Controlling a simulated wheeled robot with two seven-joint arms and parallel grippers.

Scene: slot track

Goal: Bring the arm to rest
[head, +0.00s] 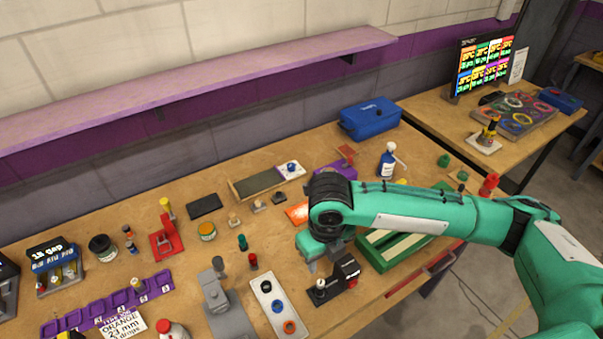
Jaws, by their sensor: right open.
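My right arm, teal with grey and black parts, reaches in from the right over the wooden workbench (120,218). Its gripper (310,266) points down above the bench, just above and behind a small black device with a red mark (345,272). The fingers are small in view and seem empty. I cannot tell whether they touch the device. My left gripper is not in view.
A tray with coloured rings (268,290) and a grey stand (222,315) are left of the gripper. A green tray (372,252) lies under my forearm. A purple slotted track (88,314) is at front left. A blue case (370,118) stands at the back.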

